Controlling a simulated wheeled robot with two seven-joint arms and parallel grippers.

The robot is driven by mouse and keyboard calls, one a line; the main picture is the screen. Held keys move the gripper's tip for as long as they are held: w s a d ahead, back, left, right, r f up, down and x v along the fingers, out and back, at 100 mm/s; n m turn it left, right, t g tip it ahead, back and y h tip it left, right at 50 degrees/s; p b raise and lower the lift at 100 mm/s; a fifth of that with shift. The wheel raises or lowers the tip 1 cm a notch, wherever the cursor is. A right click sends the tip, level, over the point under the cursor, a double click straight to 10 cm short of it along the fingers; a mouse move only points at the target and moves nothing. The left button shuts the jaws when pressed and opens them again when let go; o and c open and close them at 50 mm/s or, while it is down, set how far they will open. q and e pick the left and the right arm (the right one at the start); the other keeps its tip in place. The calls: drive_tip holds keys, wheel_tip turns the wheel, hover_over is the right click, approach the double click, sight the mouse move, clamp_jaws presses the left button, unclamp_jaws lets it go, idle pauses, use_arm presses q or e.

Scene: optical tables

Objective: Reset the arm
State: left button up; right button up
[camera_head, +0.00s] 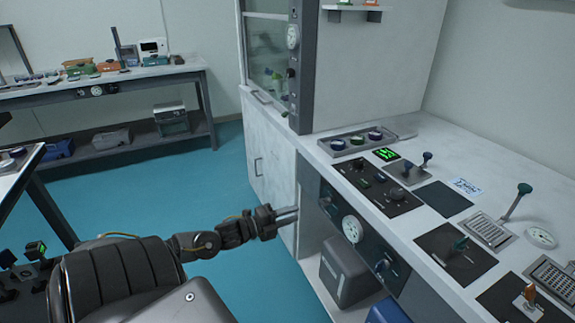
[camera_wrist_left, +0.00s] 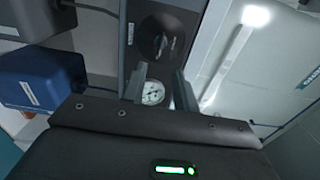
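My left arm (camera_head: 205,243) reaches in from the lower left and stretches to the right. My left gripper (camera_head: 288,214) is in front of the side of the white bench, near the dark panel with a round gauge (camera_head: 352,229). In the left wrist view, the two fingers of my left gripper (camera_wrist_left: 162,76) stand apart with nothing held between them. A round white gauge (camera_wrist_left: 153,93) shows beyond and between the fingers. My right gripper is in neither view.
The bench top (camera_head: 437,139) carries panels with knobs and a green-handled lever (camera_head: 516,201). A grey box (camera_head: 345,273) and a blue box (camera_head: 388,312) sit below it. Another table (camera_head: 100,84) stands back left. The teal floor (camera_head: 195,195) is open between.

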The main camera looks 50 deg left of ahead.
use_arm(q)
drive_tip(key=shift+s+a, duration=0.1)
drive_tip(key=shift+s, duration=0.3)
